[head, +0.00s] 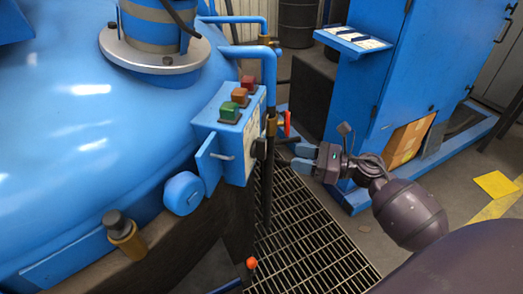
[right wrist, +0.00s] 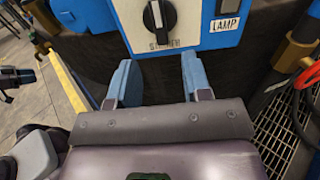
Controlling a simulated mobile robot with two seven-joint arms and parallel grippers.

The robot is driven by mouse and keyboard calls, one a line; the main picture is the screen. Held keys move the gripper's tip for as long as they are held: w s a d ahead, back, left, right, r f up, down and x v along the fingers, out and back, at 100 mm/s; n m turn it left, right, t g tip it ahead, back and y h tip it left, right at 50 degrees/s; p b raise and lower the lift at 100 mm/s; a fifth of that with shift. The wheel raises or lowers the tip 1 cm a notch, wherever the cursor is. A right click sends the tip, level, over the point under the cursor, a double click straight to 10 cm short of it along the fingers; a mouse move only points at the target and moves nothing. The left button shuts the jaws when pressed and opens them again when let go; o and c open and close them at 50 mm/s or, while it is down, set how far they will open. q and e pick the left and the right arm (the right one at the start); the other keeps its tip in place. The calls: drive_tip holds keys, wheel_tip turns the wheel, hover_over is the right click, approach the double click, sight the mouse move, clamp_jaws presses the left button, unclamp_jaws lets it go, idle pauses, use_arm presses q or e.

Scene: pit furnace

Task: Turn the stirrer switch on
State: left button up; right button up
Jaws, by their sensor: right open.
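The stirrer switch (right wrist: 160,18) is a black rotary knob on a pale plate, above a partly readable label that seems to say STIRRER. Its pointer looks about upright. In the head view, a dark knob (head: 259,148) shows on the right side of the blue control box (head: 207,122). My right gripper (head: 301,158) is open and empty, a short gap to the right of that knob. In the right wrist view, its blue fingers (right wrist: 158,72) stand apart, below the switch and not touching it. A dark part at the left edge there may be my left arm; its jaws are unclear.
Green, orange and red buttons (head: 240,96) top the box. A LAMP label (right wrist: 224,24) sits right of the switch. A pipe with a red-handled valve (head: 286,124) stands close to my right gripper. A blue cabinet (head: 400,65) is behind it, floor grating (head: 310,240) below.

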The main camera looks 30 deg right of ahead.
sight(263, 159)
drive_tip(key=x, duration=1)
clamp_jaws()
